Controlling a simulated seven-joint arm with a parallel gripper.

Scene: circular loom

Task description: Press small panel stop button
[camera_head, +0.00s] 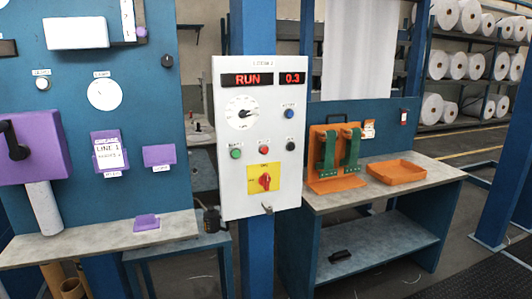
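A white control panel (223,193) hangs on a blue column in the middle of the head view. Its red displays (247,79) read RUN and 0.3. A row of small round buttons crosses it: a green button (236,153), a red button (264,150) and a black button (291,146). A blue button (289,114) sits above the black one. Below is a red rotary knob (264,181) on a yellow plate. The small labels are too blurred to read, so I cannot tell by label which is stop. My gripper is not in view.
A dial (241,111) is on the panel. On the left, a blue board (65,75) carries purple fixtures above a grey shelf (95,247). On the right, a bench (435,174) holds an orange stand (322,172) and an orange tray (396,171). The panel's front appears unobstructed.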

